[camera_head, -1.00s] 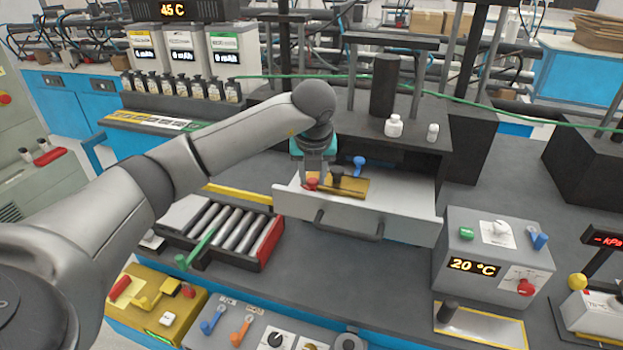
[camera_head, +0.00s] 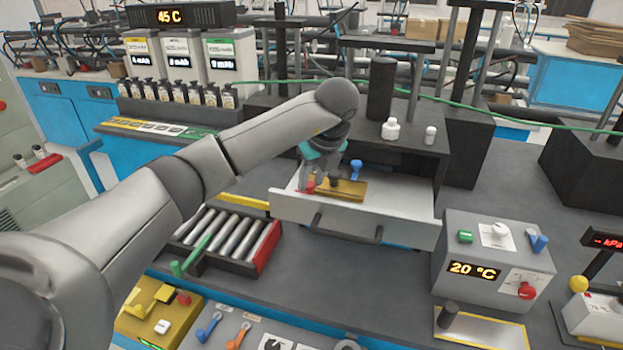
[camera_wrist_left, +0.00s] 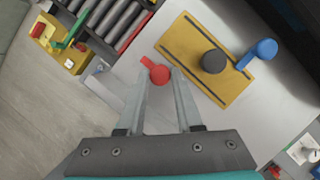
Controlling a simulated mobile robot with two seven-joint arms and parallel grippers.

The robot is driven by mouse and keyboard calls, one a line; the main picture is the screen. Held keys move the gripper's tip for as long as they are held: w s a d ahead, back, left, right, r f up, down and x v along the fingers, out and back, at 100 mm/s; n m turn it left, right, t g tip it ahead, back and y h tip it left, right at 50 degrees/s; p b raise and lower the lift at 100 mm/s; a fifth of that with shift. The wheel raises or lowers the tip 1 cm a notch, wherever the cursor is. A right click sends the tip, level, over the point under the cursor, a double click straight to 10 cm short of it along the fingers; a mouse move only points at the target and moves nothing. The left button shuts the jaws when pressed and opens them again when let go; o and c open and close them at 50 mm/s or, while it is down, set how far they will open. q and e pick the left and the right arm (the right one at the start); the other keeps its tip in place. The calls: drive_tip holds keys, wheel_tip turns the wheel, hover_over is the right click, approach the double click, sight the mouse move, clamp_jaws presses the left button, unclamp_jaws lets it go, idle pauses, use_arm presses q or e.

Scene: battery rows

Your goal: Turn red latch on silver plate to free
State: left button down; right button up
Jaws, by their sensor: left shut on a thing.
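A red latch (camera_wrist_left: 157,73) sits on a pale silver surface (camera_wrist_left: 215,126) beside a gold plate, in an open drawer. In the head view, the red latch (camera_head: 308,187) shows partly at the gold plate's left end. My left gripper (camera_wrist_left: 160,72) has its fingertips on either side of the latch's round red knob and is shut on it. The latch's short arm points to the upper left in the wrist view. In the head view, my left gripper (camera_head: 312,180) reaches down into the drawer and covers part of the latch. My right gripper is not in view.
The gold plate (camera_wrist_left: 188,50) carries a black knob (camera_wrist_left: 214,61) and a blue latch (camera_wrist_left: 262,51) close by. The drawer front (camera_head: 355,222) stands below the gripper. A tray of silver rollers (camera_head: 225,235) lies to the left. A temperature box (camera_head: 490,255) stands to the right.

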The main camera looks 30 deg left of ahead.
use_arm(q)
drive_tip(key=c, duration=0.6)
unclamp_jaws()
drive_tip(key=shift+r, duration=0.1)
drive_tip(key=p+v, duration=0.2)
drive_tip(key=v, duration=1.3)
drive_tip(key=shift+s, duration=0.1)
